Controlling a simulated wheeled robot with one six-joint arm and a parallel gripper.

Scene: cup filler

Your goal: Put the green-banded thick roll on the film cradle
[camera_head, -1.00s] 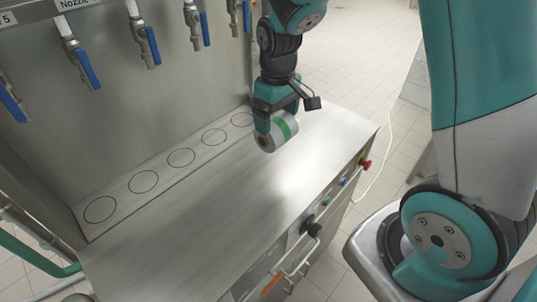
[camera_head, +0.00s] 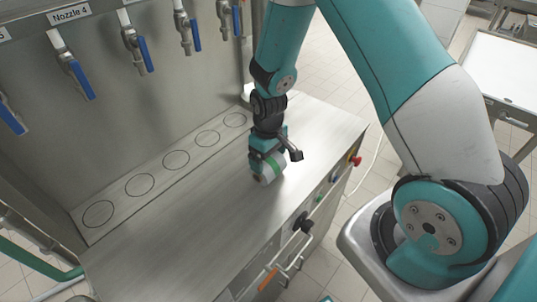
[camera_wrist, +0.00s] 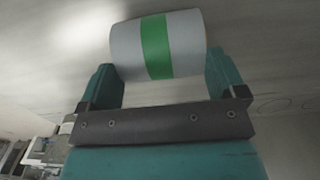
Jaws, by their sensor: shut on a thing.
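The thick roll (camera_head: 264,176), grey-white with a green band round its middle, is held on its side over the steel counter. My gripper (camera_head: 267,161) is shut on it. In the wrist view the roll (camera_wrist: 188,45) lies across the gripper (camera_wrist: 162,76), a teal finger at each end and the green band between them. In the head view the roll is partly hidden by the gripper. I cannot tell whether its underside touches the counter. I cannot make out a film cradle in either view.
The steel counter (camera_head: 180,230) is bare in front, with a strip of several marked circles (camera_head: 140,184) along its back. Blue-handled nozzle valves (camera_head: 137,50) hang above. Knobs and a red button (camera_head: 356,160) line its front. A pale table (camera_head: 505,75) stands at right.

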